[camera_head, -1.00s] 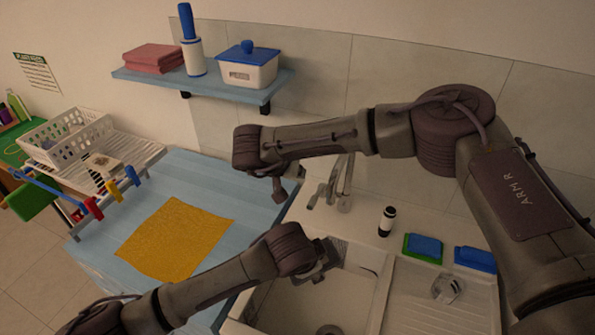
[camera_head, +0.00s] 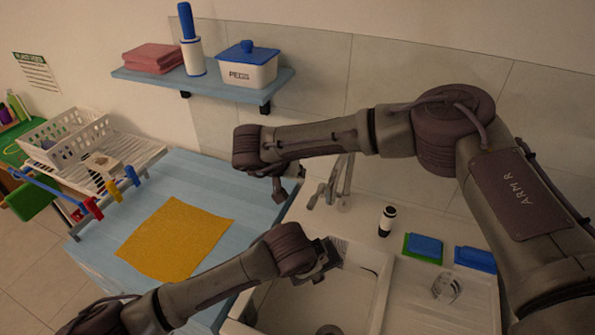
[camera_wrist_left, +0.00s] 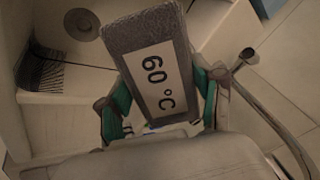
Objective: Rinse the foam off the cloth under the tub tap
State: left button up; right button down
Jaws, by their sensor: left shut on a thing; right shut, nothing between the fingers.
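A yellow cloth (camera_head: 176,239) lies flat on the blue counter left of the tub. The metal tap (camera_head: 343,182) stands behind the white tub (camera_head: 376,285). My left gripper (camera_head: 321,268) is over the tub's left part. In the left wrist view it (camera_wrist_left: 160,95) is shut on a grey block (camera_wrist_left: 143,32) with a white label reading "60 °C". The tub's drain (camera_wrist_left: 82,24) shows beyond the block. My right gripper (camera_head: 279,190) is shut and empty, left of the tap. No foam can be made out on the cloth.
A green-and-blue sponge (camera_head: 424,246), a blue sponge (camera_head: 475,260) and a dark-and-white bottle (camera_head: 387,221) are by the tub. A clear cup (camera_head: 446,287) stands on the drainboard. A shelf (camera_head: 203,85) hangs above; a white basket (camera_head: 68,141) is at left.

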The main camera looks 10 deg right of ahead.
pick_arm(q)
jog(key=shift+s+a+r+p, duration=0.15)
jog(key=shift+r+p, duration=0.2)
jog(key=shift+p, duration=0.15)
jog(key=s+a+r+p, duration=0.1)
jog(key=p, duration=0.1)
jog(key=s+r+p, duration=0.1)
jog(key=p, duration=0.1)
jog(key=shift+s+a+r, duration=0.15)
jog(key=shift+a+r, duration=0.05)
jog(key=shift+a, duration=0.15)
jog(key=shift+s+a+r+p, duration=0.5)
jog(key=shift+s+a+p, duration=0.05)
jog(key=shift+s+p, duration=0.2)
dwell(0.3)
